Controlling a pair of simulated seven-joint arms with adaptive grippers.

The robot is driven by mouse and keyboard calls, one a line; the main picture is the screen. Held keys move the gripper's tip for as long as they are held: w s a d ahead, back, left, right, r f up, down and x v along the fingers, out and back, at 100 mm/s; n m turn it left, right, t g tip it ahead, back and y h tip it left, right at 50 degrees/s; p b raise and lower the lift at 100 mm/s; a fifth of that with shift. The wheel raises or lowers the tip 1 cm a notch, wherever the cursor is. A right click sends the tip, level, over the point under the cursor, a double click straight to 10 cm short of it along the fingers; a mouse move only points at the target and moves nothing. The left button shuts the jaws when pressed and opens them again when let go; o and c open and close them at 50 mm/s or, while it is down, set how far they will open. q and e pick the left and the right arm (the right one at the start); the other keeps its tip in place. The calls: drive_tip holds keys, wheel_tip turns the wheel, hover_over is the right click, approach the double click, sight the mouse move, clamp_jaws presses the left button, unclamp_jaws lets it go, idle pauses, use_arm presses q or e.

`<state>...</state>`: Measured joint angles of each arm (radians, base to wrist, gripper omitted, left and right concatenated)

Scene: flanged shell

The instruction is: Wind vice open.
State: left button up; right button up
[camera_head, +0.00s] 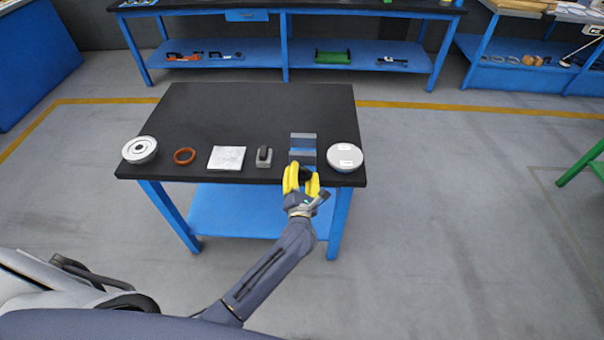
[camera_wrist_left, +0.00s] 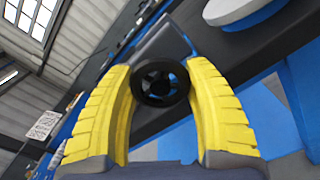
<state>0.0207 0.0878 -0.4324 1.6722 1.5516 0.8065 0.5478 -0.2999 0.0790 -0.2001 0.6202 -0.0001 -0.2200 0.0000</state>
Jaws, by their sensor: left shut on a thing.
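The vice (camera_head: 303,147), blue and grey, stands at the front edge of the black-topped table, right of its middle. Its round black handwheel (camera_wrist_left: 160,83) faces me in the left wrist view, with a dark centre and an open ring. My left gripper (camera_head: 301,178) has yellow ribbed fingers and reaches the front of the vice. In the left wrist view its fingers (camera_wrist_left: 160,95) lie on either side of the handwheel, shut on it. The fingers partly hide the wheel and the vice's lower front in the head view. My right gripper is not in view.
Along the front of the table (camera_head: 250,105) lie a flanged round part (camera_head: 139,149), an orange ring (camera_head: 184,156), a silvery sheet (camera_head: 226,158), a small grey block with a dark top (camera_head: 264,157) and a pale round disc (camera_head: 345,157) close right of the vice. The table's back half is clear.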

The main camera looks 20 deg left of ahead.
use_arm(q)
drive_tip(key=shift+r, duration=0.1)
drive_tip(key=o, duration=1.3)
drive_tip(key=shift+c, duration=0.2)
drive_tip(key=shift+n, duration=0.9)
drive_tip(key=s+d+m, duration=0.4)
drive_tip(key=s+m, duration=0.1)
drive_tip(key=s, duration=1.2)
drive_tip(key=shift+d+m, duration=0.15)
drive_tip(key=shift+m, duration=0.25)
drive_tip(key=shift+w+d, duration=0.1)
